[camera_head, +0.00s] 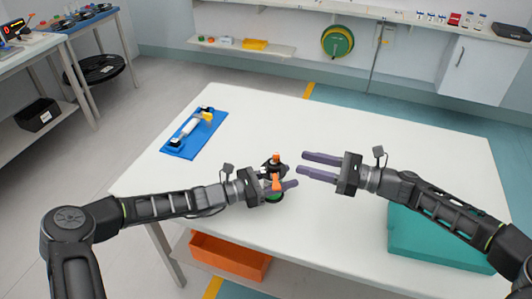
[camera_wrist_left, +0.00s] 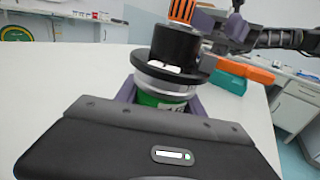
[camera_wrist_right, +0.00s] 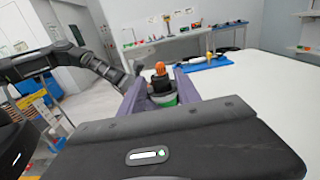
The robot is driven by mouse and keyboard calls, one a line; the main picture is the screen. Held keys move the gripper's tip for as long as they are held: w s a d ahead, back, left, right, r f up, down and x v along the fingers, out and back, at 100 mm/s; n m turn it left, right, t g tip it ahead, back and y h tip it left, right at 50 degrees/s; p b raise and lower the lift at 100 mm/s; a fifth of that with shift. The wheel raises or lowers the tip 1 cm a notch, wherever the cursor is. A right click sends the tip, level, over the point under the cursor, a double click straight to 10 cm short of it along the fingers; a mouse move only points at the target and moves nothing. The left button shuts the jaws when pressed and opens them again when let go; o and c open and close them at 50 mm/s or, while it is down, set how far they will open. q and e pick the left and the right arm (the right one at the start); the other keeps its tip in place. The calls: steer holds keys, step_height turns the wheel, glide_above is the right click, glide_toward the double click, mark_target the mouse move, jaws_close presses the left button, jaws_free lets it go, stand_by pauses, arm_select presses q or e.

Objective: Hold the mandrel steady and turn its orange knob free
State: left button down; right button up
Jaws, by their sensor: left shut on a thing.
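The mandrel is a black upright body with a wide black flange (camera_wrist_left: 150,68), a silver collar and a green lower part (camera_wrist_left: 160,101). Its ribbed orange knob (camera_head: 276,157) sits on top; it also shows in the right wrist view (camera_wrist_right: 160,68) and, cut by the top edge, in the left wrist view (camera_wrist_left: 181,10). An orange arm (camera_wrist_left: 248,70) sticks out from its side. My left gripper (camera_head: 284,180) is shut around the mandrel below the flange. My right gripper (camera_head: 302,164) is open and empty, right of the mandrel, its fingers pointing toward the knob and apart from it.
The white table (camera_head: 375,125) is mostly clear. A blue board (camera_head: 185,150) with a white roller lies at its left back. A teal mat (camera_head: 430,240) lies at the right front, under my right arm. An orange bin (camera_head: 228,257) stands below the table's front edge.

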mark_target(276, 157)
steer(key=shift+a, duration=0.1)
steer(key=x, duration=1.2)
steer(key=shift+f, duration=0.1)
jaws_close()
stand_by(0.4)
